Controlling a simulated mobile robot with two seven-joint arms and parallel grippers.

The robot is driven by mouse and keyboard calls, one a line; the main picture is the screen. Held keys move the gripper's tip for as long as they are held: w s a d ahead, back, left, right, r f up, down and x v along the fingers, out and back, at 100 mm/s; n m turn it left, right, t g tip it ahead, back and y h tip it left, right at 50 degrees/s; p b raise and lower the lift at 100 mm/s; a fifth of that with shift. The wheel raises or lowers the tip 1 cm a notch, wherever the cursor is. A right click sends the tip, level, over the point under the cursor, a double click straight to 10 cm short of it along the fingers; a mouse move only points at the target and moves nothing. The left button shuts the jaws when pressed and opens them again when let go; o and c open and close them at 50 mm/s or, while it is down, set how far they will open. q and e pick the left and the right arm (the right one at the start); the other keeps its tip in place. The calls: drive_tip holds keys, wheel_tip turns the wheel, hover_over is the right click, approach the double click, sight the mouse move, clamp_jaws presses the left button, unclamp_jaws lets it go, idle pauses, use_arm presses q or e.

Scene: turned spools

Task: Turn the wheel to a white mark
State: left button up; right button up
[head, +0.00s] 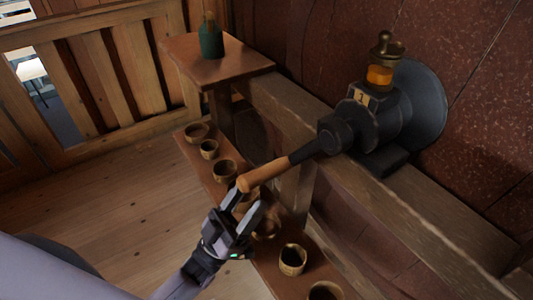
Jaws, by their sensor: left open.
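A dark machine (375,115) with a brass and amber top stands on a wooden beam. A round dark wheel (428,105) sits at its right rear side. A dark arm with a light wooden handle (265,172) reaches from the machine down to the left. A small tan plate with a dark character (362,97) is on the machine's body; I cannot make out a white mark on the wheel. My left gripper (247,202) is open, its fingers pointing up just below the handle's free end. I cannot tell whether it touches the handle. My right gripper is not in view.
Several small wooden cups, one of them a cup (292,260) right of my gripper, stand on a low shelf (198,160) beneath the handle. The plank floor (120,195) at left is clear.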

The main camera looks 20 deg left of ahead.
sight(267, 174)
use_arm(q)
drive_tip(key=shift+p+x, duration=1.05)
drive_tip(key=shift+x, duration=2.5)
